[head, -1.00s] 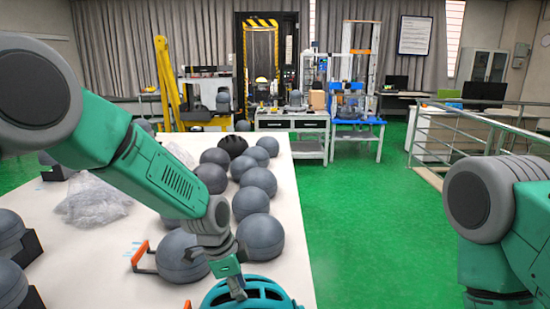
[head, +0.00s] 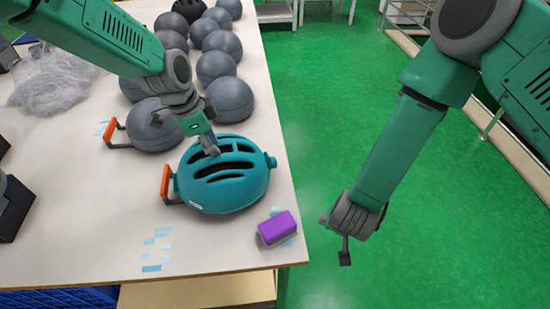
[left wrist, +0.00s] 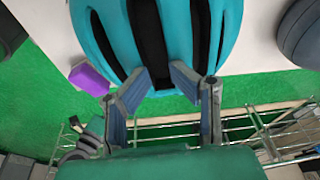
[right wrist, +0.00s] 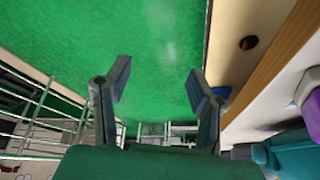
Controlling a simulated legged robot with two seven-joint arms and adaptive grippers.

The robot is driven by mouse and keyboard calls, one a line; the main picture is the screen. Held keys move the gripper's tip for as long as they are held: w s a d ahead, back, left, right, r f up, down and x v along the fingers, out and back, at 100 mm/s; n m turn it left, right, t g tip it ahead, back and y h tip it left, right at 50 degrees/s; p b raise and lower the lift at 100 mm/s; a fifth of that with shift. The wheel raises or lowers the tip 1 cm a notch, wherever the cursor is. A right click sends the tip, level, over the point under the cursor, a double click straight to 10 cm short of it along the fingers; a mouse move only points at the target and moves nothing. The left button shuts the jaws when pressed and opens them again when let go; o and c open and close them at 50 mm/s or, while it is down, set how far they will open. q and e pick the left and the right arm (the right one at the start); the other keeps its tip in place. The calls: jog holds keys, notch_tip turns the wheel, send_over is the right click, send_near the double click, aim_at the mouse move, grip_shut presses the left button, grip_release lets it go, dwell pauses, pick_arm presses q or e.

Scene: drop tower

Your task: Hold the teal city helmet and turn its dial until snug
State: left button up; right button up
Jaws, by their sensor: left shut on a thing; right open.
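The teal helmet (head: 222,188), with dark vent slots, rests on the near right part of the table. A small teal knob (head: 271,161) sticks out of its right end. My left gripper (head: 211,147) reaches down onto the top of the helmet. In the left wrist view, its fingertips (left wrist: 168,78) are shut on the teal shell (left wrist: 178,28) by the vent slots. My right gripper (head: 345,256) hangs beyond the table's right edge over the green floor. In the right wrist view, its fingers (right wrist: 157,82) are apart and empty, with the helmet (right wrist: 298,158) at lower right.
A purple block (head: 279,228) lies near the table's (head: 215,245) right edge, in front of the helmet. An orange handle (head: 165,184) stands at the helmet's left. Several grey domes (head: 230,98) and crumpled clear plastic (head: 62,80) lie behind. The green floor (head: 330,120) is open at right.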

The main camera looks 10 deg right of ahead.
jog(key=w+a+r+m, duration=0.6)
jog(key=w, duration=0.5)
jog(key=m+g+y, duration=0.2)
jog(key=m+g, duration=0.1)
jog(key=m, duration=0.2)
send_near(275, 159)
jog(key=f, duration=0.3)
jog(key=w+f, duration=0.1)
jog(key=f, duration=0.7)
jog(key=shift+w+a, duration=0.1)
jog(key=shift+w, duration=0.25)
jog(key=shift+c, duration=0.4)
grip_shut()
